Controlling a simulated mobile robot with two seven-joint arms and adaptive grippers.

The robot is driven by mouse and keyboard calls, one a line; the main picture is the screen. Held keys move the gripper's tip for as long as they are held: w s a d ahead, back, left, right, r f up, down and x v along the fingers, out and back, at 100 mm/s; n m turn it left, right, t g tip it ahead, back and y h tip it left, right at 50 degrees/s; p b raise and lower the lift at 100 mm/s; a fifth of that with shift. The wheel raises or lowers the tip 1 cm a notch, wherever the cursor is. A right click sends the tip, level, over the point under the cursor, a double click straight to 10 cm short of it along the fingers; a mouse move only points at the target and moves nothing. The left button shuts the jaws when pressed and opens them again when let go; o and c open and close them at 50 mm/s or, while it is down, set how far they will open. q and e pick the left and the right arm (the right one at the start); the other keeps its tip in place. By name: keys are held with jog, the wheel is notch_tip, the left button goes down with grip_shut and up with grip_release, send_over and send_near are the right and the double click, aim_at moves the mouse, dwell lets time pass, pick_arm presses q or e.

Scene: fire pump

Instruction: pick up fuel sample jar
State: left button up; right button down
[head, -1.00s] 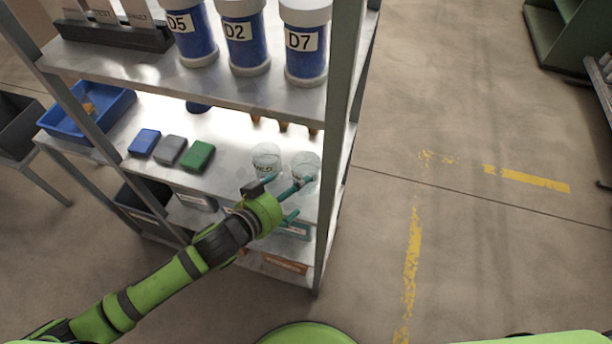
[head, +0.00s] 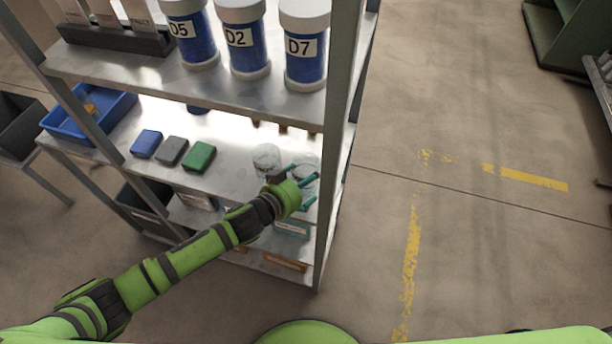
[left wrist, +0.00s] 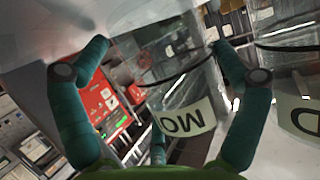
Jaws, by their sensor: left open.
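Two clear glass jars stand near the right end of the lit middle shelf: a left jar (head: 267,157) and a right jar (head: 307,163). My left gripper (head: 303,184) is open at the right jar, its teal fingers partly covering it. In the left wrist view, a clear jar (left wrist: 180,70) with a pale, upside-down, partly readable label lies between the spread fingers of my left gripper (left wrist: 150,55). I cannot tell whether they touch it. A second labelled jar (left wrist: 285,75) is just right of the right finger. My right gripper is not in view.
The shelf's right front post (head: 335,150) stands close beside the gripper. The upper shelf holds blue canisters (head: 243,40) above. Blue, grey and green blocks (head: 198,156) and a blue bin (head: 85,112) lie further left.

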pick_arm(q)
jog(key=c, duration=0.9)
